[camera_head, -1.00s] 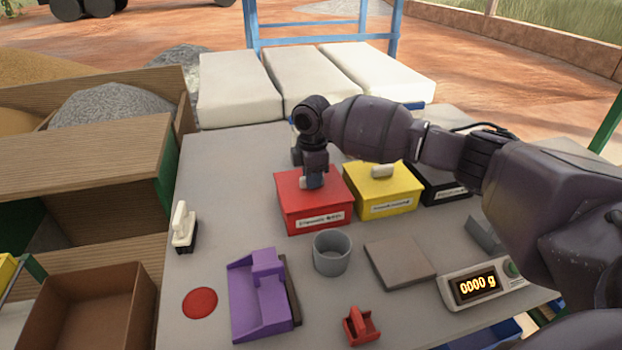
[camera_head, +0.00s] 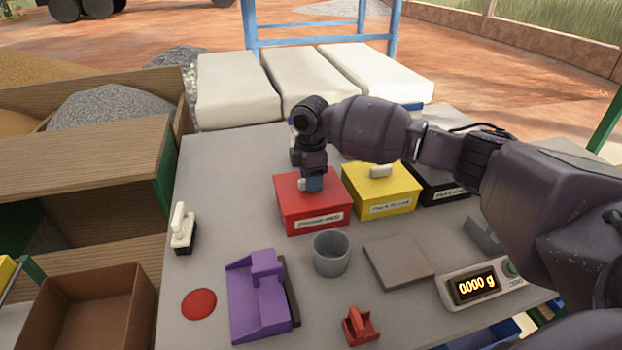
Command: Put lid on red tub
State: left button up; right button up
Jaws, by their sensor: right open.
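The red tub (camera_head: 312,222) stands at the middle back of the grey table with a label on its front. Its red lid (camera_head: 290,188) lies on top and looks level. My right gripper (camera_head: 311,184) is pointed down at the lid's pale handle, of which a small part shows on the left. The jaws are open around or right beside the handle; the arm hides the exact contact. My left gripper is not in view.
A yellow tub (camera_head: 381,203) and a black tub (camera_head: 440,185) stand right of the red one. A brush (camera_head: 183,229) stands left.

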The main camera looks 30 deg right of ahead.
notch_tip(320, 180, up, 12)
jog(key=p, duration=0.2)
jog(key=shift+f, duration=0.15)
dwell(0.4)
